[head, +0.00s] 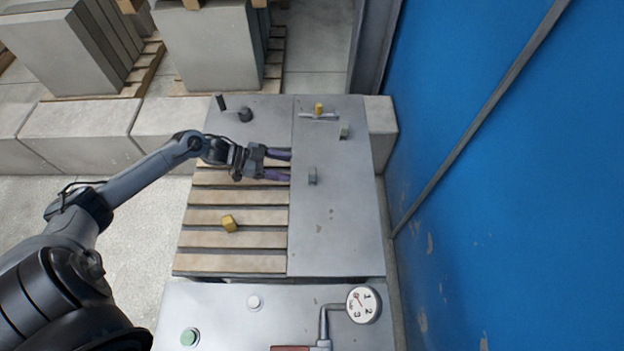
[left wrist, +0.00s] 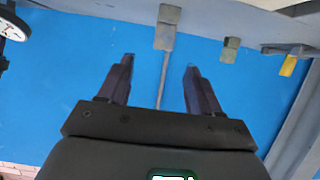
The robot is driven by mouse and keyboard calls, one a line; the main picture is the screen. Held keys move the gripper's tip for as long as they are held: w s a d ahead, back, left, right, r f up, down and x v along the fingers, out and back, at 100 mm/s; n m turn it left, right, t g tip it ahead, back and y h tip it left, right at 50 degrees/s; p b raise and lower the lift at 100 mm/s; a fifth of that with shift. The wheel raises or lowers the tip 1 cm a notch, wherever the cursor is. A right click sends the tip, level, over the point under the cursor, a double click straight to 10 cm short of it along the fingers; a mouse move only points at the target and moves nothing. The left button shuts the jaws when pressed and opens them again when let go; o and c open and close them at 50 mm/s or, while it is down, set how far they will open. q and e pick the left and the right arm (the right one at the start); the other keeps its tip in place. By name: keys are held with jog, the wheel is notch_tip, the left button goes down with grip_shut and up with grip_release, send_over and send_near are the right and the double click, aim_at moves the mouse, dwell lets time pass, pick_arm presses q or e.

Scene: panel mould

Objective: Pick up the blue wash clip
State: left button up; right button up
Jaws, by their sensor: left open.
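No plainly blue clip shows. A small grey clip-like block (head: 312,175) stands on the grey metal plate (head: 335,230), and it also shows at the top of the left wrist view (left wrist: 168,28). A second, grey-green block (head: 343,131) stands farther back, also in the left wrist view (left wrist: 231,49). I cannot tell which is the blue wash clip. My left gripper (head: 290,165) is open and empty, its purple-grey fingers pointing right towards the grey block, a short gap apart from it in the head view. The open fingers also show in the left wrist view (left wrist: 159,64).
A yellow block (head: 229,223) lies on the wooden slats (head: 235,241). A yellow piece (head: 319,108) sits on a bar at the back. A dial gauge (head: 363,305) and a green button (head: 189,337) are at the front. A blue wall (head: 500,180) bounds the right.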

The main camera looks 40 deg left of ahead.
aim_at(313, 171)
pick_arm(q)
jog(key=x, duration=0.4)
jog(key=shift+w+d, duration=0.15)
jog(key=shift+w, duration=0.1)
jog(key=shift+b+x, duration=0.35)
jog(key=shift+x, duration=2.55)
jog(key=shift+w+f, duration=0.1)
jog(key=c, duration=1)
jog(key=shift+c, duration=0.2)
